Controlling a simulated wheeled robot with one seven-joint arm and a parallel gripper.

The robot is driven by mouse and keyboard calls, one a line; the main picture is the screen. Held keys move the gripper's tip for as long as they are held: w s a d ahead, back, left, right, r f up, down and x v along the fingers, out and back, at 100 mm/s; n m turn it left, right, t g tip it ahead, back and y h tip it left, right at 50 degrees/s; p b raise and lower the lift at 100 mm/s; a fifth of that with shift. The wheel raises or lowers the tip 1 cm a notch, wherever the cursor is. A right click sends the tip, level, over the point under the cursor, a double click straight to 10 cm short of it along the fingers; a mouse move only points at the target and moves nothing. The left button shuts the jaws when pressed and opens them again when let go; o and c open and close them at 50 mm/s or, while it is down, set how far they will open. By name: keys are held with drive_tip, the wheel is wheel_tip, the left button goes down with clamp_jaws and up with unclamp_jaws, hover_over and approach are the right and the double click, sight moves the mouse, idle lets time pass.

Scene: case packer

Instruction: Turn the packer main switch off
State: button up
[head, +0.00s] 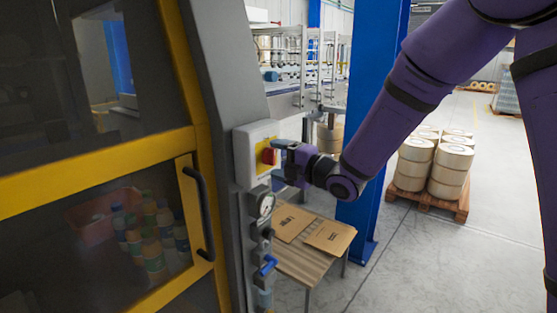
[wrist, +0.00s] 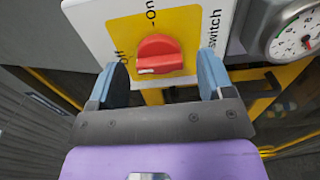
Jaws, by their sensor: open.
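The main switch is a red knob (head: 268,156) on a yellow plate in a white box (head: 243,158) on the packer's grey side post. In the wrist view the red knob (wrist: 158,54) lies crosswise, with a white mark low on its left part. "Off" is printed to its left and "On" above it. My gripper (wrist: 163,66) is open, with one blue finger on each side of the knob and a visible gap at both sides. In the head view my gripper (head: 280,161) is right in front of the switch and partly hides it.
A pressure gauge (head: 265,206) and a blue-handled valve (head: 267,265) sit below the switch box. The yellow-framed packer door with a black handle (head: 201,212) is at left. A wooden table (head: 304,264) with cardboard, a blue column (head: 372,100) and a loaded pallet (head: 427,196) stand to the right.

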drive_tip(key=v, duration=1)
drive_tip(key=shift+s+d, duration=0.2)
drive_tip(key=s+d+r+m+t+h, duration=0.1)
drive_tip(key=s+d+r+m+h, duration=0.25)
drive_tip(key=d+m+h, duration=0.35)
drive_tip(key=s+d+r+m+h, duration=0.2)
drive_tip(key=d+r+m+h, duration=0.3)
drive_tip(key=d+m, duration=0.4)
drive_tip(key=s+d+m+g+h, duration=0.1)
drive_tip(key=s+d+m+g, duration=0.1)
drive_tip(key=s+m, duration=0.4)
drive_tip(key=s+d+f+m+g+h, duration=0.1)
drive_tip(key=s+m+g, duration=0.3)
drive_tip(key=s, duration=1.2)
drive_tip(key=d+m, duration=0.1)
drive_tip(key=m, duration=0.1)
drive_tip(key=shift+d+m+g, duration=0.2)
drive_tip(key=shift+m+g, duration=0.1)
